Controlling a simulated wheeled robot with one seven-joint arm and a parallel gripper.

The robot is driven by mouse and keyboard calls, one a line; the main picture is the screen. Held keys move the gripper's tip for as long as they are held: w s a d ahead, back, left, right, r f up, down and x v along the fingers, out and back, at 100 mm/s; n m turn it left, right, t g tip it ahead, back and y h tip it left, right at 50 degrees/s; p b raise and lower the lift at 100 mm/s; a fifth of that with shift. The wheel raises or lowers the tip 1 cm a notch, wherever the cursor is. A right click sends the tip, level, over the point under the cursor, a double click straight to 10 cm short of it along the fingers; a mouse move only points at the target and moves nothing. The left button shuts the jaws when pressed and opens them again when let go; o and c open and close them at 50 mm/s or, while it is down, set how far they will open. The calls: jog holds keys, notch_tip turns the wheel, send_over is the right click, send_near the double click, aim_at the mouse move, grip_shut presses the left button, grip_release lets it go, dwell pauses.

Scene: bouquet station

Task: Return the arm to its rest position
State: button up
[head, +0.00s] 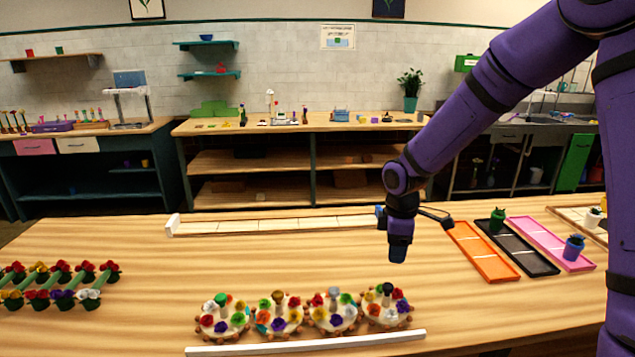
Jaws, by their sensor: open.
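My purple arm reaches in from the right and bends down over the wooden table (300,235). My gripper (397,256) hangs above the middle of the table, pointing down. It is open, and I see nothing held in it. It is apart from the round flower stands (284,318), which stand in a row nearer to me, below and left of it.
Orange (481,252), black (514,247) and pink (545,243) trays lie at the right. A blue pot (573,249) stands on the pink tray. A long pale rack (270,225) lies behind my gripper, a white strip (300,345) in front. Potted flowers (55,285) stand left.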

jog(key=s+d+r+m+t+h, duration=0.1)
jog(key=s+d+r+m+t, duration=0.3)
jog(key=s+r, duration=0.65)
jog(key=s+d+r+m+g, duration=0.1)
jog(key=s+r+m, duration=0.6)
jog(key=s+r, duration=0.3)
jog(key=s+d+r+m+t+y, duration=0.1)
jog(key=s+r+m+t, duration=0.1)
jog(key=s, duration=0.6)
jog(key=shift+s+d+r+m, duration=0.25)
jog(key=shift+r+m, duration=0.4)
jog(key=shift+m, duration=0.25)
